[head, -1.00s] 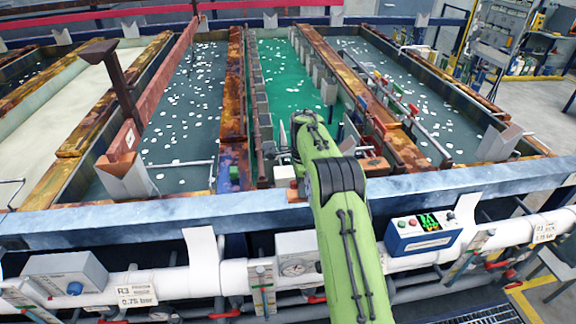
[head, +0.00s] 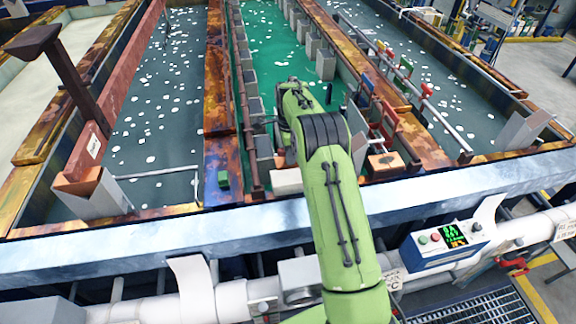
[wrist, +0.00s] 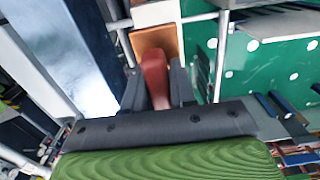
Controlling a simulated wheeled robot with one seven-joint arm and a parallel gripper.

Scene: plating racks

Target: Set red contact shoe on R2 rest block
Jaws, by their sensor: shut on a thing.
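The red contact shoe (wrist: 153,78) is between the two dark fingers of my gripper (wrist: 156,92) in the wrist view. The gripper is shut on it. Just beyond the shoe's end is a copper-orange block face (wrist: 157,42) with a pale block (wrist: 153,13) behind it. I cannot tell whether the shoe touches it. In the head view my green arm hides the shoe and most of the gripper. A pale block (head: 287,181) stands at the tank's front edge left of my arm, and an orange-topped block (head: 385,163) stands right of it. No R2 label is readable.
The green tank (head: 262,62) lies ahead, flanked by rusty beams (head: 222,105). A pale blue front beam (head: 150,236) crosses below. Red parts (head: 388,120) stand on the right-hand rail. A brown post (head: 65,75) rises at left. A control box (head: 447,240) sits at lower right.

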